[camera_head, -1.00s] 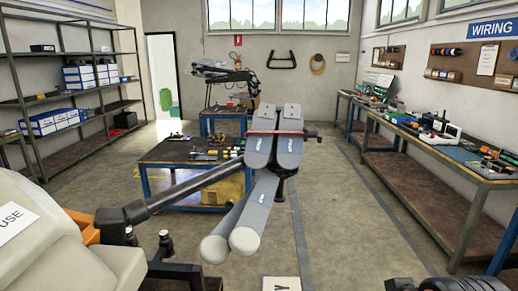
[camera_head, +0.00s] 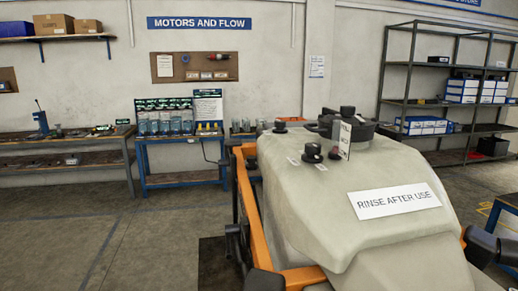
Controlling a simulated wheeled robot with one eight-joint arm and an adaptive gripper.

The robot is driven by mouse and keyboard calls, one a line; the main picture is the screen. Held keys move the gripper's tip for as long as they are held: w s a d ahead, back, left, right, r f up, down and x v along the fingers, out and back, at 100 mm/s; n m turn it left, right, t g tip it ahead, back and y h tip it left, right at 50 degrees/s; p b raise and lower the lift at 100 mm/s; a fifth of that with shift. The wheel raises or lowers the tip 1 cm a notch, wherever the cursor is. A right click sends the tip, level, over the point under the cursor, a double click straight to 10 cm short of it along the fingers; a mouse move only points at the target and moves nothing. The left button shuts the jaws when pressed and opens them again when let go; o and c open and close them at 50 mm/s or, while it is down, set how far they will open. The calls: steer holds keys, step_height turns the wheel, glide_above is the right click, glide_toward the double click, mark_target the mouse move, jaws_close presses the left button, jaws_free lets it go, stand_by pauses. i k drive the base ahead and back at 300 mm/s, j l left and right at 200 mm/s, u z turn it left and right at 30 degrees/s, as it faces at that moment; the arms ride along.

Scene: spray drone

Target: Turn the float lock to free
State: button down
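The drone's pale tank (camera_head: 300,200) fills the lower right, with a white "RINSE AFTER USE" label (camera_head: 394,200) on its slope. On its top are a black lid (camera_head: 362,130), a black knob at the left (camera_head: 280,126) and a black knob nearer me (camera_head: 312,152) with small white labels beside it. A small dark knob with some red (camera_head: 335,153) stands by an upright white tag (camera_head: 345,138) whose writing is too small to read. Which part is the float lock, and its setting, I cannot tell. My gripper is not in view.
The orange frame (camera_head: 246,205) edges the tank, and dark drone parts (camera_head: 485,245) stick out at the lower right. A blue bench with bottles (camera_head: 180,178) and a workbench (camera_head: 70,170) line the back wall. Grey shelving (camera_head: 440,100) stands at right. The left floor (camera_head: 110,235) is clear.

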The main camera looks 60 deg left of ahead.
mark_target(312, 150)
steer(key=u, duration=1.85)
